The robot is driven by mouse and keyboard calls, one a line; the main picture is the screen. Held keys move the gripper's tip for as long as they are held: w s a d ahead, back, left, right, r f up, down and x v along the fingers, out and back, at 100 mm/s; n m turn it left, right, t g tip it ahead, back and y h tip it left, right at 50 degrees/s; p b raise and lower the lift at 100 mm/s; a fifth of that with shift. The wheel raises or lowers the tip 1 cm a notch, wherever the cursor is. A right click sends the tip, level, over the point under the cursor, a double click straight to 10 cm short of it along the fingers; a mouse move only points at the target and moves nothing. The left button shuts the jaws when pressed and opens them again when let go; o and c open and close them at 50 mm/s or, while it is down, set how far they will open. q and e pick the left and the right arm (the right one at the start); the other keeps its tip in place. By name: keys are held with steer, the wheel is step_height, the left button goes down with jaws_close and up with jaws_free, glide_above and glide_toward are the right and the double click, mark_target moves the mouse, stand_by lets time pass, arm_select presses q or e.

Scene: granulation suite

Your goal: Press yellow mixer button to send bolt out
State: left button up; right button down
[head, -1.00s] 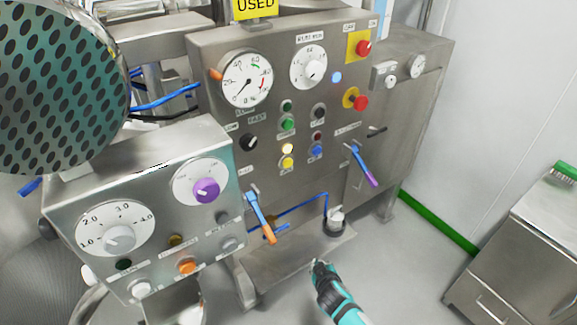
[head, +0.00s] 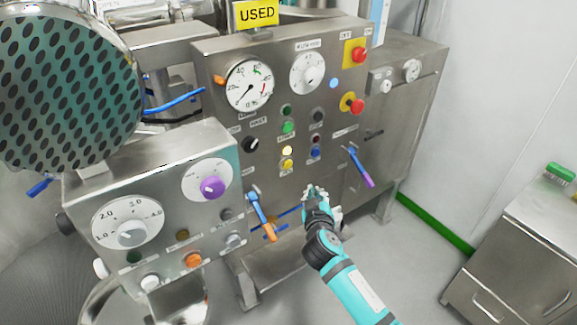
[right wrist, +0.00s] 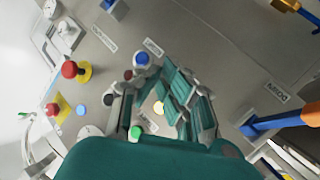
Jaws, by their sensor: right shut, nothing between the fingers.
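The yellow button (head: 286,164) is on the grey mixer panel (head: 225,65), below a lit yellowish lamp (head: 287,150). The lamp also shows between the finger parts in the right wrist view (right wrist: 158,107). The yellow button cannot be made out there. My right gripper (head: 316,190) is shut and empty, in front of the lower panel, below and right of the yellow button. In the head view it appears apart from the button. My left gripper is not in view. No bolt can be made out.
A blue button (head: 315,153) and green button (head: 288,127) are close by. Levers with orange (head: 268,232) and purple (head: 366,178) ends stick out on either side of my right gripper. Red stop buttons (head: 357,106) are higher. A smaller control box (head: 160,160) stands left.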

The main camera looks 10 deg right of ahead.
mark_target(287, 164)
steer(key=shift+w, duration=0.1)
steer(key=w+a+b, duration=0.3)
steer(key=w+b, duration=0.1)
steer(key=w, duration=0.4)
stand_by(0.3)
stand_by(1.1)
steer(key=shift+w+a+b, duration=0.2)
steer(key=shift+w+b, duration=0.25)
